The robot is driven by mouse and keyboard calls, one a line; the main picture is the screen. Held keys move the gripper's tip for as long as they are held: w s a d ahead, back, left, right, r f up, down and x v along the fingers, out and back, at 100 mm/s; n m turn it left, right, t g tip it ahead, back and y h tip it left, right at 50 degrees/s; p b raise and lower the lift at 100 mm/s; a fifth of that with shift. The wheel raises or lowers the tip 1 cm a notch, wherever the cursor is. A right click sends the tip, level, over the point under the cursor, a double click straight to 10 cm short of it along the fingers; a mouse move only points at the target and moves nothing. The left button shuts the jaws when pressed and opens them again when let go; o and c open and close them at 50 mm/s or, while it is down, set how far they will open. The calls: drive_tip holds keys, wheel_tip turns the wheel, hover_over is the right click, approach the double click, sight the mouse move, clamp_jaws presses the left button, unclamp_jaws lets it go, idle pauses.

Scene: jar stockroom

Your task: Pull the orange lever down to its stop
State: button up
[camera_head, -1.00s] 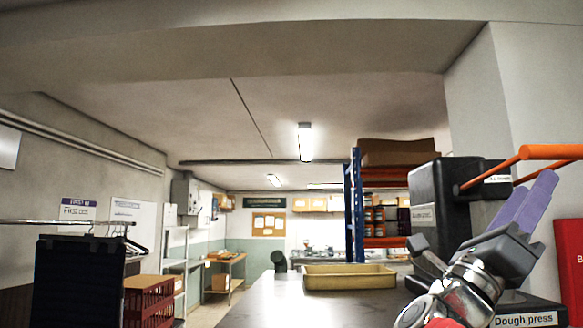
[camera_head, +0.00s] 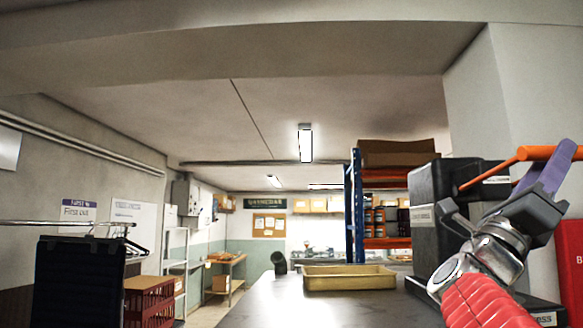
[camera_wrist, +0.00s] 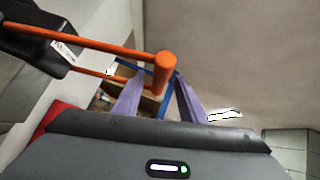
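The orange lever (camera_head: 537,154) has rods running from the black dough press (camera_head: 440,215) to a thick crossbar at the upper right. In the wrist view the crossbar's round end (camera_wrist: 163,68) points towards me. My gripper (camera_wrist: 158,75) has two purple fingers spread apart, one on each side of the crossbar's lower end. The fingertips are close to the bar, and I cannot tell whether they touch it. In the head view one purple finger overlaps the crossbar; the other is mostly hidden.
A shallow yellow tray (camera_head: 350,278) sits on the grey counter (camera_head: 290,305) left of the press. A red box (camera_head: 571,270) stands at the right edge. A blue-and-orange shelf rack (camera_head: 356,205) is behind. A black clothes rack stands far left.

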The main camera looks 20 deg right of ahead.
drive_tip(key=shift+x, duration=3.3)
drive_tip(key=shift+c, duration=0.3)
clamp_jaws()
